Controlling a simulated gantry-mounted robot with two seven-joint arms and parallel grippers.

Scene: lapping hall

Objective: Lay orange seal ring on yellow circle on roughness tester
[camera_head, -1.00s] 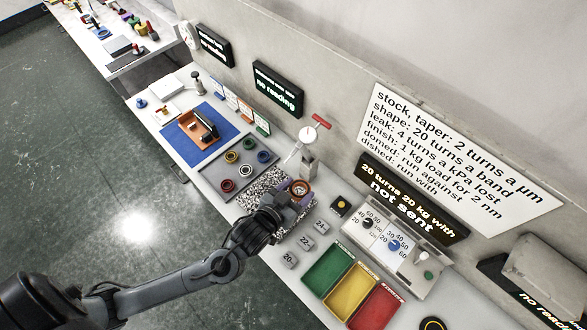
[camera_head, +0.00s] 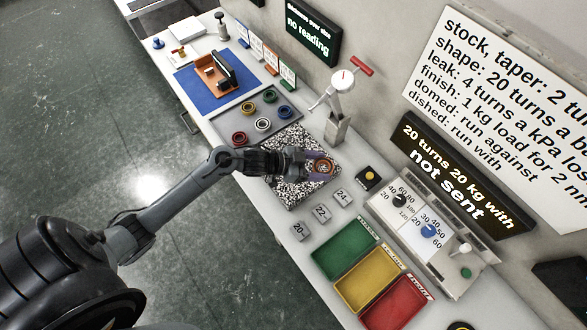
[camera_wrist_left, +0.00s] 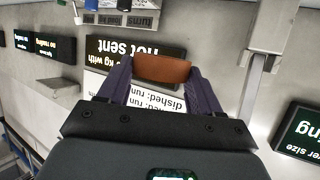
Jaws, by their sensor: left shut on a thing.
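My left gripper (camera_head: 318,164) is shut on the orange seal ring (camera_head: 323,168). In the head view it holds the ring over the right part of a black-and-white speckled plate; I cannot tell how high. In the left wrist view the ring (camera_wrist_left: 162,68) shows as an orange-brown band between the two purple fingers. A dark thing with a yellow circle (camera_head: 460,326) is cut off at the bottom edge of the head view; I cannot tell whether it is the roughness tester. My right gripper is not in view.
The speckled plate (camera_head: 290,192) lies beside a grey tray (camera_head: 226,127) with several coloured rings. A white stand (camera_head: 337,128) with a red handle rises behind the gripper. Number blocks (camera_head: 321,212), green, yellow and red bins (camera_head: 370,281) and a dial panel (camera_head: 413,222) stand further right.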

